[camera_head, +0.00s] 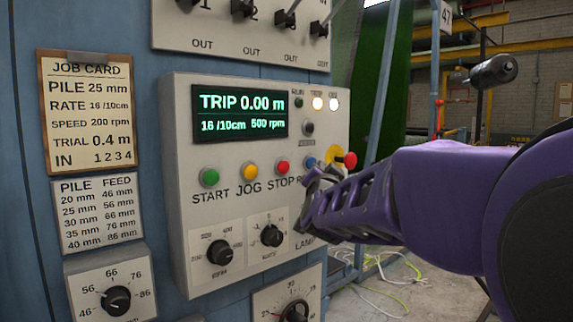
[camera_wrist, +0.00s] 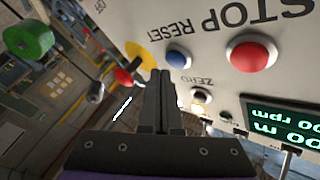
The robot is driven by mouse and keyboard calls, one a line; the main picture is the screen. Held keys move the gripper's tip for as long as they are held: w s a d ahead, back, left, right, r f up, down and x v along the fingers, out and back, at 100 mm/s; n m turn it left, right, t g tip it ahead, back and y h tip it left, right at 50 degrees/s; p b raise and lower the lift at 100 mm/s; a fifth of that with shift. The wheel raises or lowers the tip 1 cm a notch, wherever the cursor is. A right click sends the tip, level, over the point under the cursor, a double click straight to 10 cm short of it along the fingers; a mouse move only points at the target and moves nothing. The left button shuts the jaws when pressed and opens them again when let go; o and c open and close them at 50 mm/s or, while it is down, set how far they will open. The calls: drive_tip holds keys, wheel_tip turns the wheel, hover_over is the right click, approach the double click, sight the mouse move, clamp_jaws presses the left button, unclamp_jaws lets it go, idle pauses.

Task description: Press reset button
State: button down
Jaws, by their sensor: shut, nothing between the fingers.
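The blue reset button (camera_head: 311,162) is on the right part of the grey control panel (camera_head: 175,150), right of the red STOP button (camera_head: 283,167). In the wrist view the blue reset button (camera_wrist: 178,58) shows beside the "RESET" label, with the picture upside down. My gripper (camera_head: 312,178) is shut and empty, just in front of the panel's right side and below the blue button. In the wrist view my gripper's fingertips (camera_wrist: 160,76) end close to the blue button, slightly below and left of it. I cannot tell whether they touch the panel.
A red knob (camera_head: 350,160) on a yellow plate (camera_head: 334,154) juts out right of the blue button, close to my fingers. A green START button (camera_head: 209,177), yellow JOG button (camera_head: 250,172) and black dials (camera_head: 220,252) are on the panel. The display (camera_head: 240,112) reads TRIP 0.00 m.

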drive_tip(key=shift+w+a, duration=0.1)
drive_tip(key=shift+w+a, duration=0.15)
drive_tip(key=shift+w, duration=0.1)
drive_tip(key=shift+w+a, duration=0.35)
drive_tip(key=shift+w, duration=0.1)
idle(0.8)
idle(0.3)
drive_tip(key=shift+s+d+b, duration=0.55)
drive_tip(key=shift+s+b, duration=0.05)
drive_tip(key=shift+s, duration=0.15)
